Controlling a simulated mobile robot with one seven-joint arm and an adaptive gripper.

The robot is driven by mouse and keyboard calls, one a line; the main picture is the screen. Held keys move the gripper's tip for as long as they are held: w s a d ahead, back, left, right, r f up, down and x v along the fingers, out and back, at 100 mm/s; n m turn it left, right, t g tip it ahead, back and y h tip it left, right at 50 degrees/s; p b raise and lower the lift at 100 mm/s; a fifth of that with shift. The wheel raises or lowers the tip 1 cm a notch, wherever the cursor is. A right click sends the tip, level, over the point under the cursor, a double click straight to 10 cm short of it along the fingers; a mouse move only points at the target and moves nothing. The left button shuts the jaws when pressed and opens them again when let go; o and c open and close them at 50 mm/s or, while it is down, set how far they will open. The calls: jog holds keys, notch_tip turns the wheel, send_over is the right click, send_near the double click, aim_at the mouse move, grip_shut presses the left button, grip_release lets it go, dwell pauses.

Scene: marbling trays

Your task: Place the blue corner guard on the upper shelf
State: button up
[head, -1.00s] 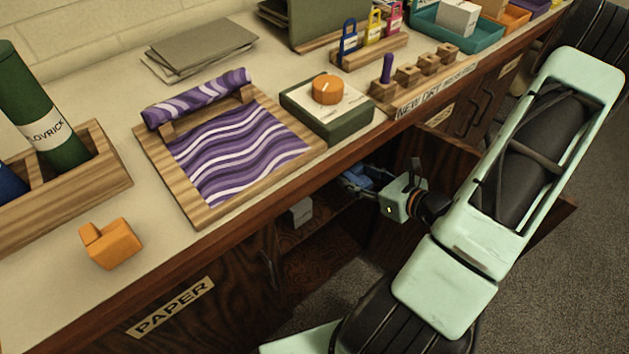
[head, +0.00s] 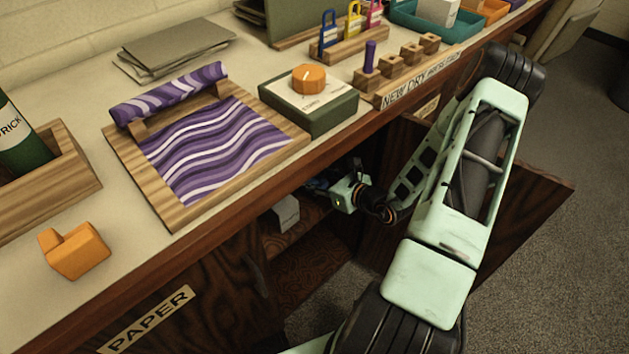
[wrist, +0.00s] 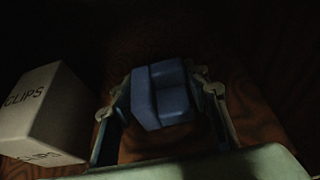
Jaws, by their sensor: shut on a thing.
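The blue corner guard (wrist: 160,95) shows in the wrist view between the two fingers of my gripper (wrist: 162,105). My gripper is shut on it, with one finger at each side. In the head view my gripper (head: 328,187) reaches into the open cupboard under the counter, and the guard is mostly hidden in shadow there. The upper shelf (head: 312,216) shows as a dark wooden board inside the cupboard. From these views I cannot tell whether the guard touches the shelf.
A white box marked CLIPS (wrist: 42,112) stands left of my gripper; it also shows in the head view (head: 286,213). An open cupboard door (head: 530,205) is at the right. The counter edge (head: 250,205) overhangs the opening.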

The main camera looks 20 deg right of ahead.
jog(key=shift+f, duration=0.1)
jog(key=o, duration=1.1)
jog(key=shift+f, duration=0.15)
jog(key=shift+o, duration=0.2)
jog(key=shift+r, duration=0.3)
jog(key=p+v, duration=0.2)
jog(key=v, duration=1)
jog(key=shift+f+p, duration=0.2)
jog(key=shift+p, duration=0.15)
